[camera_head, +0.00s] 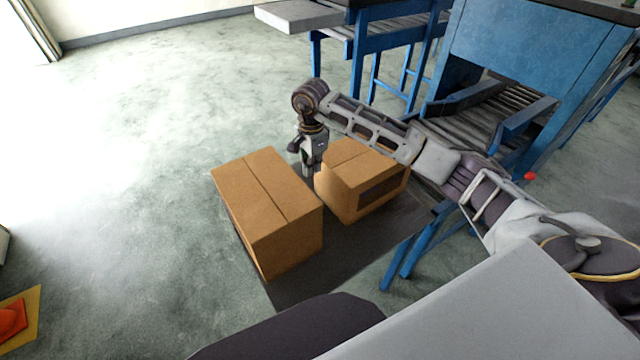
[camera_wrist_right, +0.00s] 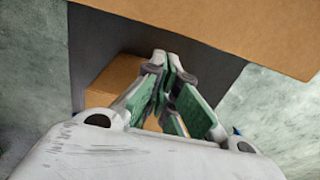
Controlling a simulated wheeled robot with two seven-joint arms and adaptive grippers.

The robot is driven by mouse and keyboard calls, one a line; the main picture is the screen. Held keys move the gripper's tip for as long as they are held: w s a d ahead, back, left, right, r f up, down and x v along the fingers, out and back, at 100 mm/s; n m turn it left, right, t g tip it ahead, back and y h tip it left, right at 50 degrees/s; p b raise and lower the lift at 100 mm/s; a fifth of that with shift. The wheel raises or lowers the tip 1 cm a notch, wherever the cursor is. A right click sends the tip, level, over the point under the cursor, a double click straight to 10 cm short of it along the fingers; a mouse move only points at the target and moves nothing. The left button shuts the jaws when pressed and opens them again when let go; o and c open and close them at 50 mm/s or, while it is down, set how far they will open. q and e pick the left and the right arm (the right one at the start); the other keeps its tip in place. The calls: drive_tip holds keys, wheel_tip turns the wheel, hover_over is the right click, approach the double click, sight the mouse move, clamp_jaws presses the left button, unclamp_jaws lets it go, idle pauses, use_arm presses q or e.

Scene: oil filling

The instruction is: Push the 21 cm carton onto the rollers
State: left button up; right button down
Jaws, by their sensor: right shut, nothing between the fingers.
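Two brown cartons stand on a dark flat surface (camera_head: 330,262). The left carton (camera_head: 262,205) is closed, with a seam across its top. The right carton (camera_head: 345,190) has a dark patch on its side and is nearer the rollers (camera_head: 492,112). I cannot tell from size which is the 21 cm one. My right gripper (camera_head: 309,172) points down at the gap between the cartons, fingers shut and empty. In the right wrist view, the closed fingertips (camera_wrist_right: 172,62) show between a large carton face (camera_wrist_right: 215,25) and a smaller-looking carton (camera_wrist_right: 112,78). Contact is unclear. My left gripper is not in view.
The rollers lie in a blue-framed conveyor (camera_head: 535,45) with blue side guides. Another blue-legged conveyor (camera_head: 395,35) stands at the back. A red knob (camera_head: 530,176) shows beside my right arm. An orange object (camera_head: 12,318) lies at lower left.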

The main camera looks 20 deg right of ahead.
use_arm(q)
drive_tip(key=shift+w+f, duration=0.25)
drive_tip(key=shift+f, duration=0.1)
use_arm(e)
drive_tip(key=shift+w+d+f, duration=0.2)
drive_tip(key=shift+w+f, duration=0.1)
drive_tip(key=shift+w, duration=0.05)
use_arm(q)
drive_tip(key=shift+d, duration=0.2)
use_arm(e)
drive_tip(key=shift+f, duration=0.1)
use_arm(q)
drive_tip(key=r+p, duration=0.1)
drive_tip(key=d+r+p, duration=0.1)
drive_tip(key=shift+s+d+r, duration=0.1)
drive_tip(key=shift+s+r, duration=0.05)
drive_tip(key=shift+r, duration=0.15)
use_arm(e)
hover_over(323, 183)
drive_tip(key=s+a, duration=0.2)
drive_tip(key=s, duration=0.3)
drive_tip(key=f, duration=0.9)
drive_tip(key=shift+w+a+f, duration=0.15)
drive_tip(key=shift+w+f, duration=0.1)
drive_tip(key=shift+f, duration=0.15)
